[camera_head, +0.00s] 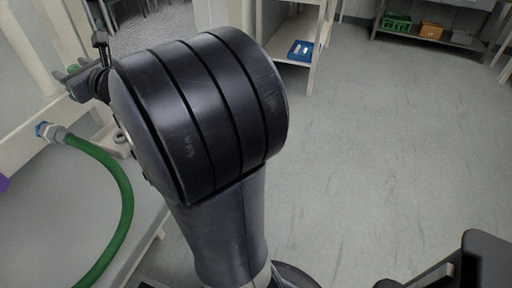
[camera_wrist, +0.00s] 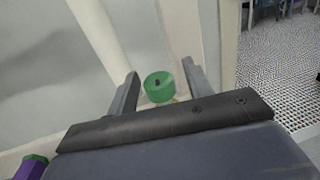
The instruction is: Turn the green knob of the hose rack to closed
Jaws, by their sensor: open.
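The green knob (camera_wrist: 158,88) shows in the wrist view as a short round cap with a small dark mark at its centre. It sits in front of a pale upright of the rack. My gripper (camera_wrist: 160,70) is open, with one finger on each side of the knob. A small gap shows between the knob and each finger, so I see no clear contact. In the head view a bit of green (camera_head: 74,69) shows by the rack at the upper left, next to the end of my arm. My black arm hides much of that area.
A purple and green part (camera_wrist: 32,167) lies at the lower left of the wrist view. A shelf with a blue tray (camera_head: 300,50) stands behind. The floor to the right is clear.

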